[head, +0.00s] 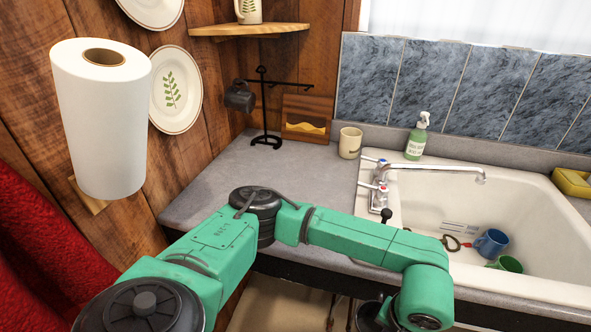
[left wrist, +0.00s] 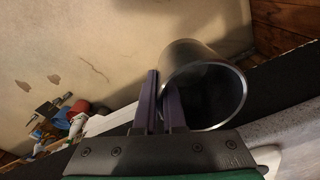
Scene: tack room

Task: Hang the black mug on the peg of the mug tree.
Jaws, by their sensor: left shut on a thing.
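The black mug (left wrist: 202,85) is at my left gripper (left wrist: 161,82) in the left wrist view, its open rim facing the camera. The two fingers are shut beside the mug's wall; what they pinch, likely the handle, is mostly hidden. In the head view my left arm reaches right across the counter front, and its hand is low, mostly hidden. The black mug tree (head: 263,101) stands at the back left of the counter. A dark grey mug (head: 240,98) hangs on its left side; its right peg (head: 297,85) looks bare. My right gripper is not in view.
A wooden napkin holder (head: 306,119) and a cream mug (head: 350,142) stand right of the tree. A corner shelf (head: 250,30) is above it. A soap bottle (head: 416,137) stands behind the sink (head: 540,290), which holds a blue mug (head: 490,242) and a green mug (head: 508,264).

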